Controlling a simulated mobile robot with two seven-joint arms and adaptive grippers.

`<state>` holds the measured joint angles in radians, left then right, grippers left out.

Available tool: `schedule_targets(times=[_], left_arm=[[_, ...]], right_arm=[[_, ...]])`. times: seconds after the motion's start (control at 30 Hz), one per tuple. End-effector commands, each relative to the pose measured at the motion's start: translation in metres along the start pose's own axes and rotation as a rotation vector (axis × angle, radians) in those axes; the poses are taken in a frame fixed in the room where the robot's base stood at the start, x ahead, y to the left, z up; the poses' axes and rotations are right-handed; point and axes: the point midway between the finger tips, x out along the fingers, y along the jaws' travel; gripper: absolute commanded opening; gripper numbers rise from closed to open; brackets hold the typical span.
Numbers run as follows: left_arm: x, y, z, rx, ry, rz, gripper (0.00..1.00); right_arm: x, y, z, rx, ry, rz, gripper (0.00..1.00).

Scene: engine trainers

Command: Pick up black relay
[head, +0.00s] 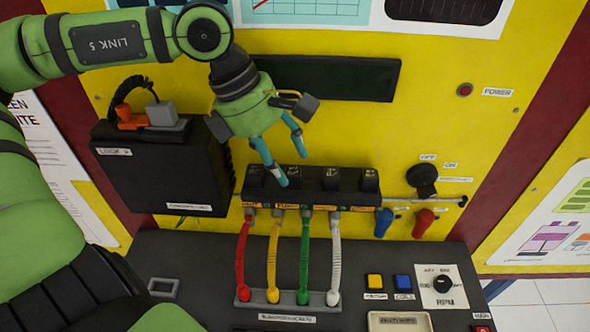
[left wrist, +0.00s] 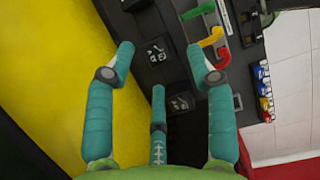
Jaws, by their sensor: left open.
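Several black relays (head: 331,178) sit in a row on a black block (head: 310,198) against the yellow panel, above coloured cables. My left gripper (head: 290,164) hangs over the left half of this row with its fingers apart and nothing between them. Its fingers partly hide the relays on that side. In the left wrist view the open fingers (left wrist: 160,54) spread around one black relay (left wrist: 155,50), and a second relay (left wrist: 180,102) shows near the lower finger. I cannot tell whether any finger touches a relay. My right gripper is not in view.
Red, yellow, green and white cables (head: 335,262) run from the block to a grey strip. A black box (head: 160,172) stands out at the left. A black rotary switch (head: 423,178) and blue and red handles (head: 384,221) are at the right.

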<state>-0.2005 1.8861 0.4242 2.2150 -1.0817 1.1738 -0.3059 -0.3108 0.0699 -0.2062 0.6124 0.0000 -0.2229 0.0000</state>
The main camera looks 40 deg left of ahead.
Motion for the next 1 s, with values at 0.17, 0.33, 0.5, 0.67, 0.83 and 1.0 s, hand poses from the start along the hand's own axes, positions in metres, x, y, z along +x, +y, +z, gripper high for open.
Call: schedule_targets(times=[0.17,0.33,0.5,0.67,0.83,1.0], left_arm=[[0.018,0.0,0.0,-0.001,0.002,-0.002,0.55],[0.024,0.0,0.0,0.0,-0.001,0.001,0.55],[0.024,0.0,0.0,0.0,-0.001,0.002,0.47],[0.024,0.0,0.0,0.0,0.0,0.001,0.08],[0.024,0.0,0.0,0.0,0.0,0.001,0.08],[0.023,0.0,0.0,0.001,0.0,0.002,0.08]], right_arm=[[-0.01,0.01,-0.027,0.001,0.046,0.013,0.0],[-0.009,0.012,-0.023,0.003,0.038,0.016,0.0],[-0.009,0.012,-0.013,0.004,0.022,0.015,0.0],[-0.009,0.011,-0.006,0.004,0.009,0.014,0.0],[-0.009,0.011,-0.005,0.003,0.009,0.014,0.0],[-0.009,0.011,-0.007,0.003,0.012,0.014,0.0]])
